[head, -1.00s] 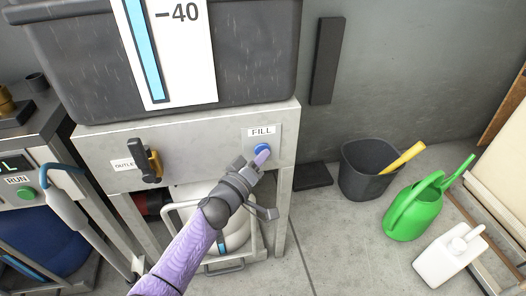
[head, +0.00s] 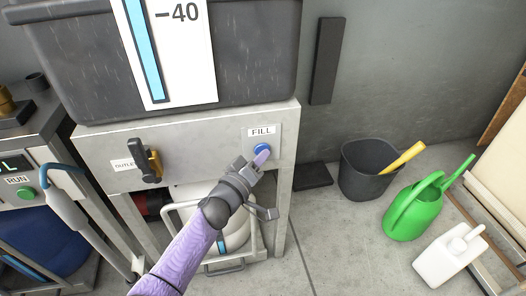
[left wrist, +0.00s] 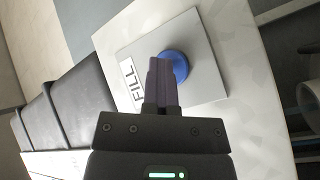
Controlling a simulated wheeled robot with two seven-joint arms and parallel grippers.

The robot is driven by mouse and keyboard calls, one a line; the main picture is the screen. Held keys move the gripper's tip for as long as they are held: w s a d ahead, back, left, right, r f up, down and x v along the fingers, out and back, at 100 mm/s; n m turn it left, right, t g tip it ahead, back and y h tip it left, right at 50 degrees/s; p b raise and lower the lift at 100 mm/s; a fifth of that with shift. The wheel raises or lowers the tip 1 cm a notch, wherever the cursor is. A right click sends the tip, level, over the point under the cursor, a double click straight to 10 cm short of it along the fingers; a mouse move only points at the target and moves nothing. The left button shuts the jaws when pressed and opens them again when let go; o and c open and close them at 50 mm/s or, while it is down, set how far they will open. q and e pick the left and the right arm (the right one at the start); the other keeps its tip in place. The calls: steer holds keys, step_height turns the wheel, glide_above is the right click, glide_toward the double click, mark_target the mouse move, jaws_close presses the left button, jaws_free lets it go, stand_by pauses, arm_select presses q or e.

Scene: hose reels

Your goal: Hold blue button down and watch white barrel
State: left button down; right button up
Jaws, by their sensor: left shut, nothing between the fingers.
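The blue button (head: 263,150) sits under the FILL label on the front panel of the grey stand; it also shows in the left wrist view (left wrist: 174,67). My left gripper (head: 262,158) is shut and empty, its fingertips at the button and covering part of it. I cannot tell how far the button is pressed in. The white barrel (head: 236,238) stands under the panel in a metal frame, largely hidden behind my left arm. A blue strip shows low on its front. My right gripper is not in view.
A dark tank (head: 260,60) with a blue level strip and a -40 mark rests on the stand. A yellow-and-black outlet handle (head: 150,165) is at left. A dark bucket (head: 368,170), green watering can (head: 415,208) and white jug (head: 448,256) stand at right.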

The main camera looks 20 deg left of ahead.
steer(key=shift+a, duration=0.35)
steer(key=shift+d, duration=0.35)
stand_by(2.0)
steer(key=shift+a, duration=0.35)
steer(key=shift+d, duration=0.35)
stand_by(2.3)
arm_select(q)
steer(key=shift+s+d+p, duration=0.5)
steer(key=shift+s+p, duration=0.05)
steer(key=shift+s, duration=0.25)
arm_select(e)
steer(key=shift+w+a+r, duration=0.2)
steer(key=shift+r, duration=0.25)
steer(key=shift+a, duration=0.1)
arm_select(q)
steer(key=shift+d, duration=0.1)
